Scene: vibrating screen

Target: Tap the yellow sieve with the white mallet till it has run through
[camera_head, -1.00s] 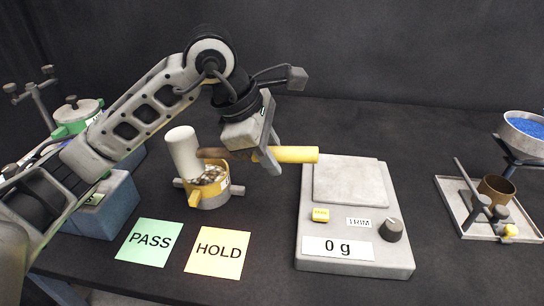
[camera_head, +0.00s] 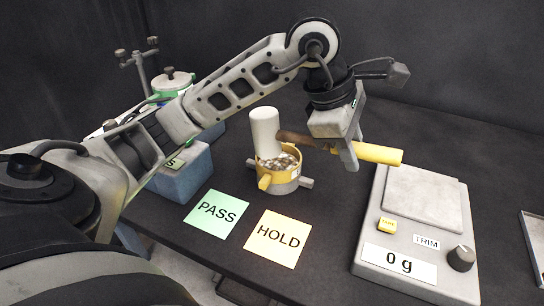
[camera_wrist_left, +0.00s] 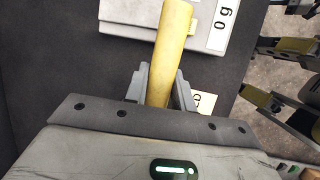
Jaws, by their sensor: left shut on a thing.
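The white mallet (camera_head: 265,131) has a white cylindrical head, a brown shaft and a yellow grip (camera_head: 380,154). My left gripper (camera_head: 350,155) is shut on that grip, which also runs between its fingers in the left wrist view (camera_wrist_left: 168,45). The mallet head stands upright at the back left of the yellow sieve (camera_head: 270,180). I cannot tell whether it touches the rim. The sieve is a short yellow ring with grey side pegs, and brownish-grey grains lie in it. My right gripper cannot be made out.
A green PASS card (camera_head: 216,209) and a yellow HOLD card (camera_head: 278,238) lie in front of the sieve. A scale (camera_head: 425,195) reading 0 g stands to the right. A blue-grey box (camera_head: 180,178) stands at the left. A tray edge (camera_head: 535,245) shows at far right.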

